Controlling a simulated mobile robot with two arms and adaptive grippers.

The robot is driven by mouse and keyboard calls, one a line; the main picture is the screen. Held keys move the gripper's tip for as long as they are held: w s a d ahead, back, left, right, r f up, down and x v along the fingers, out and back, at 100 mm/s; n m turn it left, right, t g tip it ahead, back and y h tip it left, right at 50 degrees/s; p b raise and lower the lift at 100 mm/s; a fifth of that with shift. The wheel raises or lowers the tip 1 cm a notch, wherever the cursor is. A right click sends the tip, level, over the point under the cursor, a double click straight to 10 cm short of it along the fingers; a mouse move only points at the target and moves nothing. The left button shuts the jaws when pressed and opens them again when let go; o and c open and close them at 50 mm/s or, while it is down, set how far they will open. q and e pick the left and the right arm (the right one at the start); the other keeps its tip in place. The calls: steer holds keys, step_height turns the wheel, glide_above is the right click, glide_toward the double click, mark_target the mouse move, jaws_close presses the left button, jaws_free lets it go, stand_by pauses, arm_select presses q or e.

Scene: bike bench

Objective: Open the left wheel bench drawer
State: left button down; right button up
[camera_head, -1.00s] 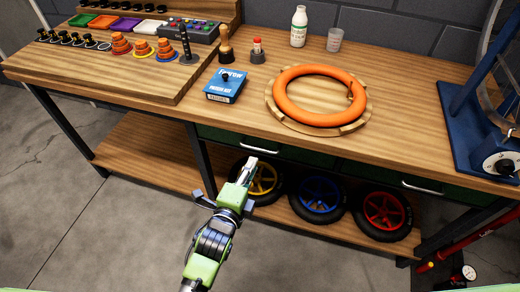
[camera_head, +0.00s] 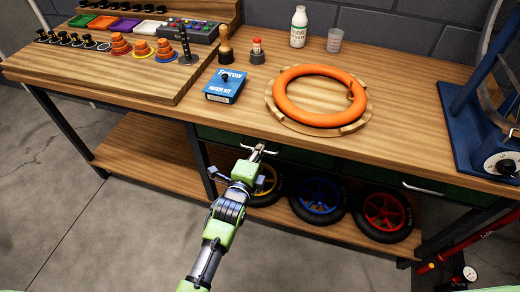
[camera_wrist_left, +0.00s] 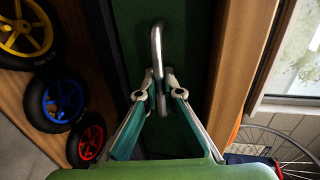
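The left drawer (camera_head: 216,135) is a dark green front under the bench top and looks closed. Its silver bar handle (camera_head: 272,152) is partly covered by my left gripper (camera_head: 257,149) in the head view. In the left wrist view the handle (camera_wrist_left: 156,45) runs between the two fingertips of my left gripper (camera_wrist_left: 162,84). The fingers stand apart on either side of the bar. Contact with it is not clear. The right gripper is not in view.
A second drawer handle (camera_head: 421,188) is at the right. A bench leg (camera_head: 202,162) is left of the gripper. The floor in front is clear.

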arm_select(q)
steer(key=shift+s, duration=0.1)
steer(key=f+p+v, duration=0.2)
steer(key=p+v, duration=0.2)
steer(key=v, duration=0.9)
steer(key=s+f+p+v, duration=0.1)
steer(key=f+p+v, duration=0.2)
steer(key=v, duration=1)
steer(key=shift+s+a+f+p, duration=0.25)
steer(key=shift+s+a+p, duration=0.05)
steer(key=shift+p, duration=0.6)
steer(key=c, duration=2.5)
jaws_free()
